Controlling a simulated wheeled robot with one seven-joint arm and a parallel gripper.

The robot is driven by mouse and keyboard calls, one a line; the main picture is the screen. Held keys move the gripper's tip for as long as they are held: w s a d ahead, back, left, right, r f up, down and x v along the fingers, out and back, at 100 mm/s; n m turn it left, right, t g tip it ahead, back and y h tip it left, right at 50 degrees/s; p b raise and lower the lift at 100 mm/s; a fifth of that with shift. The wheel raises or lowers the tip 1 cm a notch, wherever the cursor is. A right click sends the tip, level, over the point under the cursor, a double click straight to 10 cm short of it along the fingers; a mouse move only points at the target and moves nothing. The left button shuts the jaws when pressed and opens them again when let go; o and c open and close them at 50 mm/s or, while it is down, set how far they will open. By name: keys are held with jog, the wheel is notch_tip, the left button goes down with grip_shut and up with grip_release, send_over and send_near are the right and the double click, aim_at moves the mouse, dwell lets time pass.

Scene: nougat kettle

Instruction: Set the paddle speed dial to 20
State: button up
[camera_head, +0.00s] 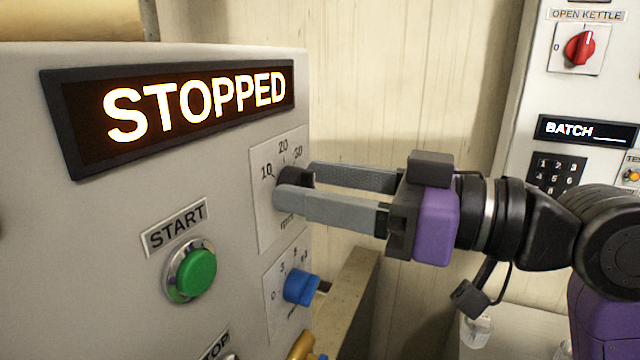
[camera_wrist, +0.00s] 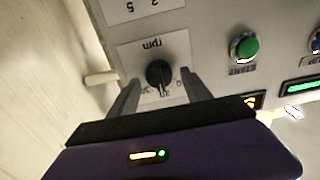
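The paddle speed dial (camera_head: 297,176) is a black knob on a white plate marked 10, 20, 30 and rpm, on the grey panel's right part. In the wrist view the dial (camera_wrist: 158,73) appears upside down, its pointer side toward the bottom near the numbers; the exact setting is too small to read. My gripper (camera_head: 295,183) reaches in from the right with one finger above and one below the knob. In the wrist view my gripper (camera_wrist: 160,77) is open, with gaps visible between the fingers and the knob. The near finger hides part of the dial in the head view.
A lit STOPPED display (camera_head: 195,107) is above. A green START button (camera_head: 190,271) is at lower left, and a blue knob (camera_head: 301,287) is close below the dial. A second panel with a red knob (camera_head: 580,48) and a keypad (camera_head: 557,176) stands at right.

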jog(key=b+v, duration=0.2)
jog(key=v, duration=0.5)
jog(key=shift+s+d, duration=0.15)
jog(key=shift+d, duration=0.2)
